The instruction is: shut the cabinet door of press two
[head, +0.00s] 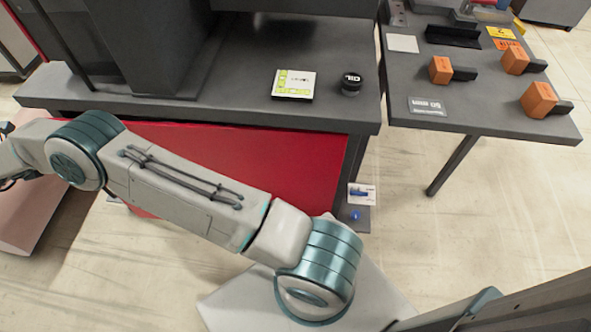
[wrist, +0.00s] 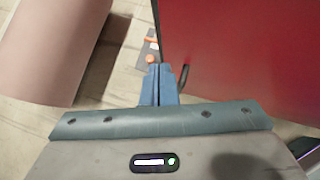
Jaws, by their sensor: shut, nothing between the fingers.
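The red cabinet door (head: 300,165) stands below the front edge of the grey worktop in the head view, partly hidden behind my arm. In the wrist view the red door panel (wrist: 245,50) fills the upper right, with a dark bar handle (wrist: 184,76) near its left edge. I cannot tell how far the door stands open. My gripper (wrist: 157,72) has its blue fingers together and empty. In the wrist view its tips appear just left of the handle; I cannot tell whether they touch. The gripper's fingers do not show in the head view.
A white-and-green card (head: 294,84) and a black round pot (head: 351,83) lie on the worktop (head: 230,110). A second table (head: 480,120) at right carries several orange-and-black pieces. A pinkish block (wrist: 50,45) stands at left in the wrist view. Floor (head: 420,240) shows at lower right.

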